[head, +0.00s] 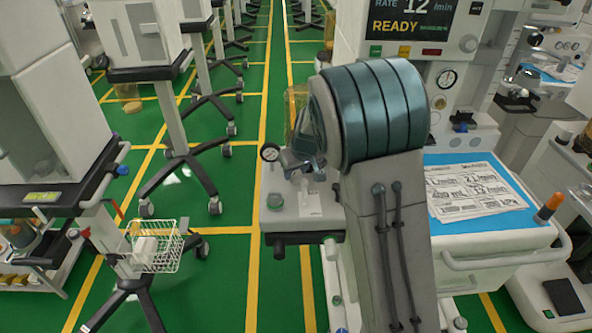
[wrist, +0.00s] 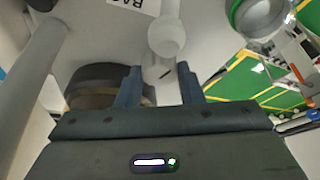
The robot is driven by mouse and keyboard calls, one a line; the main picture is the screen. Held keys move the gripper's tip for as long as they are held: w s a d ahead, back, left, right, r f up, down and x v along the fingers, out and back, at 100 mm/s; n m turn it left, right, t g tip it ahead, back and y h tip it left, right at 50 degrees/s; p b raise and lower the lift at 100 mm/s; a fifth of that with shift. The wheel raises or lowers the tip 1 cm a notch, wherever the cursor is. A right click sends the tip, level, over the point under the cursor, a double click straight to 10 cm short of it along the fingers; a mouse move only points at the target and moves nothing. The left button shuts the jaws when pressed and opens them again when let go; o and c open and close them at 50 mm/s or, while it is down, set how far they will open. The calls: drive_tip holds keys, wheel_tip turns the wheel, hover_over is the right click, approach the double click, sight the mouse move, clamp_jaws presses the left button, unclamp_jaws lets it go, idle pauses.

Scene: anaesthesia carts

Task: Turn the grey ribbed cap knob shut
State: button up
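My gripper (wrist: 160,82) shows in the wrist view with its two dark blue-grey fingers apart. Between and beyond the fingertips is a pale grey rounded fitting (wrist: 166,38), with a short pale part bearing a dark mark below it. I cannot make out ribs, so I cannot tell whether this is the cap knob, nor whether the fingers touch it.
A wide dark round part (wrist: 95,85) lies beside the left finger. A cart with a blue mat (head: 465,222) is at right. Green floor (head: 225,275) is open at left, near a wire basket (head: 165,258).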

drive_tip(key=c, duration=0.4)
drive_tip(key=shift+r, duration=0.1)
drive_tip(key=m+p, duration=0.2)
drive_tip(key=p, duration=0.1)
drive_tip(key=m+h+p, duration=0.1)
drive_tip(key=m+p, duration=0.1)
drive_tip(key=shift+s+a+r+h+p, duration=0.1)
drive_tip(key=shift+a+r+h+p, duration=0.1)
drive_tip(key=shift+h+p, duration=0.15)
drive_tip(key=m+h+p, duration=0.1)
drive_tip(key=m+p, duration=0.3)
drive_tip(key=p, duration=0.1)
drive_tip(key=shift+a+m+h, duration=0.1)
drive_tip(key=shift+m+h, duration=0.25)
drive_tip(key=shift+m, duration=0.05)
drive_tip(key=shift+f+m+h+p, duration=0.25)
drive_tip(key=shift+m+h+p, duration=0.25)
drive_tip(key=shift+m+p, duration=0.9)
drive_tip(key=shift+m+g, duration=0.3)
drive_tip(key=shift+m, duration=0.2)
